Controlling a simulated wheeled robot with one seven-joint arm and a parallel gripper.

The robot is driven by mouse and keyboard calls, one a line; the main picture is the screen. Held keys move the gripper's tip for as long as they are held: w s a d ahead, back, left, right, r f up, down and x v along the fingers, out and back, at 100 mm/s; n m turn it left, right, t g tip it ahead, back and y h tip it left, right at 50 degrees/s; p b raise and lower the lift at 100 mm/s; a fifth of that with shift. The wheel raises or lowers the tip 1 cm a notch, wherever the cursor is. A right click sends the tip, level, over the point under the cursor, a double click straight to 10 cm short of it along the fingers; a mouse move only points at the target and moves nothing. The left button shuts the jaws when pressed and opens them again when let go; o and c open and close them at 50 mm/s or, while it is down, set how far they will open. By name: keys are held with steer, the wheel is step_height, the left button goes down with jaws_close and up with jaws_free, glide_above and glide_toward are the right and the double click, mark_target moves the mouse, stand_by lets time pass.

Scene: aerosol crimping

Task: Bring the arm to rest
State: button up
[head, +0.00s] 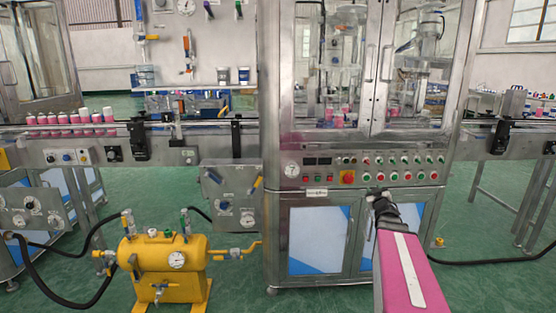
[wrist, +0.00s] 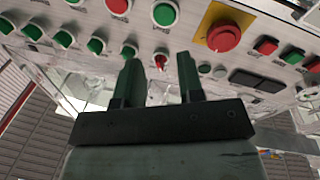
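My arm reaches up from the lower right in the head view, with a pink link and a dark wrist. My gripper (head: 378,191) is just below the button row of the machine's control panel (head: 328,170). In the wrist view, the two fingers of my gripper (wrist: 159,72) stand apart with nothing held between them. A small red selector knob (wrist: 160,61) shows in the gap between the fingertips; I cannot tell how far in front of them it is.
A red emergency stop on a yellow plate (wrist: 223,37) and several green and red buttons are close by. The steel crimping machine (head: 274,120) stands ahead. A yellow tank (head: 163,262) stands at lower left. Pink-and-white cans (head: 70,120) line the left conveyor.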

steer(key=s+a+f+m+g, duration=0.4)
steer(key=s+a+f+g, duration=1.05)
steer(key=a+f, duration=0.35)
steer(key=s+a+f+g+y, duration=0.1)
steer(key=s+a+f+g, duration=0.2)
steer(key=s+a, duration=0.3)
steer(key=s+g, duration=0.1)
steer(key=s, duration=0.3)
steer(key=shift+n+y, duration=0.3)
steer(key=shift+g, duration=0.25)
